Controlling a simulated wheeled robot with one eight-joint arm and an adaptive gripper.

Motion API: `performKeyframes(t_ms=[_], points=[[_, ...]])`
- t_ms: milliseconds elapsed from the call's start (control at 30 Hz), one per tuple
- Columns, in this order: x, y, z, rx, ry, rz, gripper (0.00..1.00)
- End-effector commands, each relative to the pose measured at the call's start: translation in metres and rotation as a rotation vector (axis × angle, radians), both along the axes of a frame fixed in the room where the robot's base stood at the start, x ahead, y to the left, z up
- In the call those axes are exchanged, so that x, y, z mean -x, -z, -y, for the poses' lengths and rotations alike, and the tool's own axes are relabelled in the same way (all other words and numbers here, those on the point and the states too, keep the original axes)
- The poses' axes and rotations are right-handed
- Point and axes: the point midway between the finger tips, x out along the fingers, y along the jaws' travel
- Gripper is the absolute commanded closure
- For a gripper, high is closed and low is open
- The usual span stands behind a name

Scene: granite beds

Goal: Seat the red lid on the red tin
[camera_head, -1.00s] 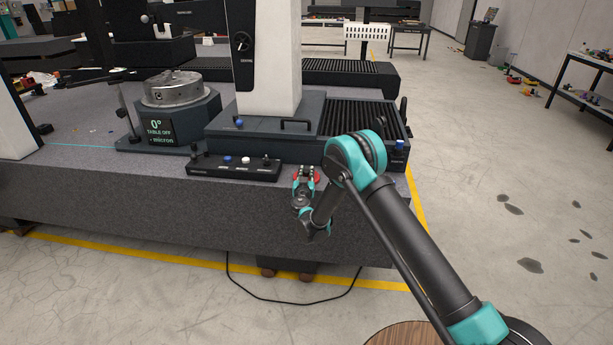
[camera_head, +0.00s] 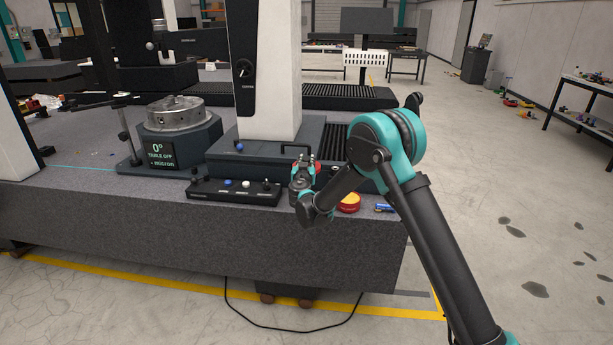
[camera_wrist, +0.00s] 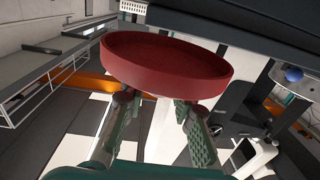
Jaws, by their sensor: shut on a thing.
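My gripper (camera_head: 304,168) is above the front edge of the granite bed, near the control panel, with its fingers up. It is shut on the red lid (camera_wrist: 165,62), a shallow round disc that fills the top of the wrist view above both fingertips (camera_wrist: 155,103). In the head view only a bit of the lid (camera_head: 319,167) shows beside the fingers. A low round red and yellow thing (camera_head: 349,203), apparently the red tin, stands on the granite to the right of my gripper. My arm partly covers it. The lid is apart from it.
A black control panel (camera_head: 235,192) with knobs lies just left of my gripper. A white column (camera_head: 270,80) on a dark base stands behind. A small blue item (camera_head: 384,208) lies right of the tin, near the granite bed's (camera_head: 150,220) right corner.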

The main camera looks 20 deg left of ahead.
Motion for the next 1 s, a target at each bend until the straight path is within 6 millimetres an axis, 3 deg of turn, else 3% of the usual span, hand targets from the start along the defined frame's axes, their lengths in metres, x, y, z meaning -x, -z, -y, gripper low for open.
performKeyframes(t_ms=[100, 267, 367, 700, 833, 1000], points=[[0.0, -0.017, 0.0, 0.0, 0.0, 0.0, 0.99], [-0.005, -0.024, 0.011, 0.0, 0.004, 0.0, 0.99], [-0.014, -0.018, 0.035, 0.0, 0.01, 0.0, 0.99], [-0.041, 0.011, 0.142, 0.0, 0.027, 0.0, 0.98], [-0.043, 0.016, 0.165, 0.0, 0.028, 0.0, 0.98], [-0.044, 0.018, 0.173, 0.0, 0.028, 0.0, 0.98]])
